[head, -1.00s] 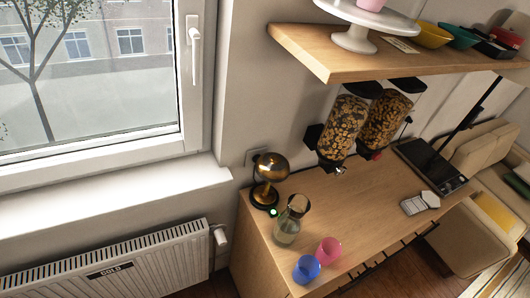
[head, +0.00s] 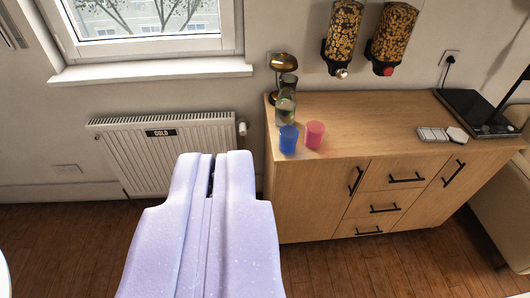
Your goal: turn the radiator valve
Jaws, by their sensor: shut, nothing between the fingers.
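The white ribbed radiator (head: 165,150) hangs on the wall under the window. It carries a black label reading COLD (head: 161,133). The radiator valve (head: 242,129) is a small white knob at the radiator's upper right end, just left of the wooden cabinet. My gripper (head: 213,165) is pale lilac and rises from the bottom of the view. Its fingers are shut and empty. Its tip covers the lower right part of the radiator in the picture and shows below and left of the valve, apart from it.
The wooden cabinet (head: 310,200) stands close to the valve's right. On it are a blue cup (head: 288,140), a pink cup (head: 315,134), a glass carafe (head: 285,106) and a brass lamp (head: 283,63). The wooden floor (head: 70,250) left of my gripper is clear.

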